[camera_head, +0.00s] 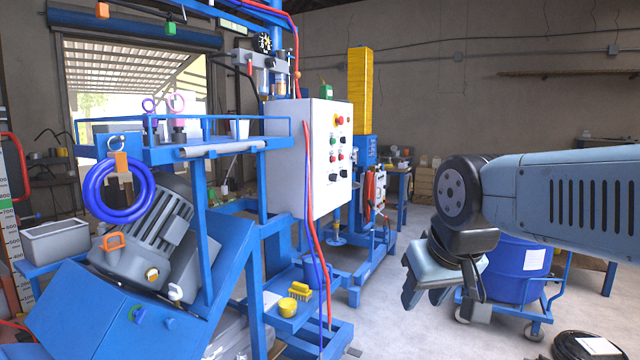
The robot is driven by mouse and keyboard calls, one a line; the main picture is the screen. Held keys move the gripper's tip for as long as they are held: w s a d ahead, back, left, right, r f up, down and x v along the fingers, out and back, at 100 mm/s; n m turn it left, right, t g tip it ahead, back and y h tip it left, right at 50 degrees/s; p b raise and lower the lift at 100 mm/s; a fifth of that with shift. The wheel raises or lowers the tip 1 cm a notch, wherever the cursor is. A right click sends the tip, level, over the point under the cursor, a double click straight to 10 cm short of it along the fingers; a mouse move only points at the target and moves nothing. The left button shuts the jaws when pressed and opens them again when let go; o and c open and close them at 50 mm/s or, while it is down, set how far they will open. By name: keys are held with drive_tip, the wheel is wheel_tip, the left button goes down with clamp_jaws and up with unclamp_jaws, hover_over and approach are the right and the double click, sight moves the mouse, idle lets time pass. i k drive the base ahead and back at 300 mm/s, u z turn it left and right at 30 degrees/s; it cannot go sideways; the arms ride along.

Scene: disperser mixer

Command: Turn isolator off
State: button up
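A white control cabinet (290,160) stands in the middle of the view, with its panel face turned to the right. A small red knob on yellow (339,120) sits near the top of that face and looks like the isolator or a stop button; its exact kind and position are too small to tell. Several red, green and black buttons and knobs sit below it. My gripper (428,296) hangs pointing down to the right of the cabinet, well apart from it. It touches nothing that I can see, and its finger gap is unclear.
Red and blue hoses (310,220) hang along the cabinet's near edge. A blue frame with a motor (150,245) fills the left. A blue drum (520,268) on a wheeled dolly stands behind my arm. Grey floor (400,325) is clear between the frame and drum.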

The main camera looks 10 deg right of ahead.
sight(333, 177)
drive_tip(key=z, duration=0.2)
drive_tip(key=i, duration=0.85)
drive_tip(key=u, duration=0.1)
